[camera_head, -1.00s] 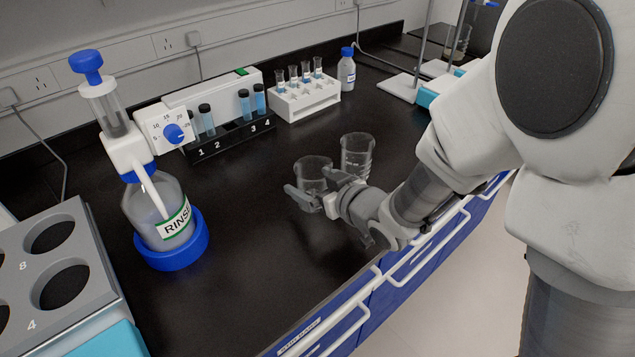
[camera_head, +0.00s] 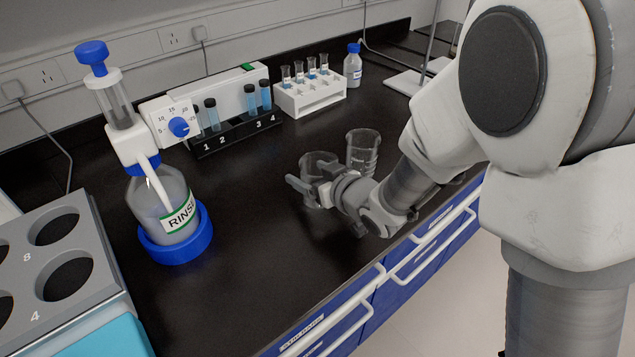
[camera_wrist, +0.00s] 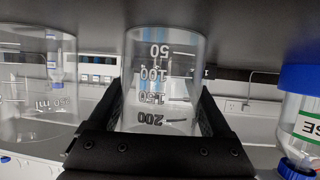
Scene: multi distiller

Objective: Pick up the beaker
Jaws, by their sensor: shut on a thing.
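A clear glass beaker (camera_head: 318,162) stands upright between the fingers of my gripper (camera_head: 308,184) in the head view, over the black bench near its front edge. In the wrist view the beaker (camera_wrist: 163,75), with marks from 50 to 200, fills the middle, with the dark fingers of my gripper (camera_wrist: 162,105) on both sides of it. My gripper is shut on this beaker. My wrist and fingers hide its lower front part in the head view. I cannot tell whether its base touches the bench.
A second clear beaker (camera_head: 363,150) stands close behind to the right; it also shows in the wrist view (camera_wrist: 35,90). A RINSE bottle (camera_head: 170,205) stands left. A black tube rack (camera_head: 235,138) and white rack (camera_head: 312,95) are behind. The bench between bottle and gripper is clear.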

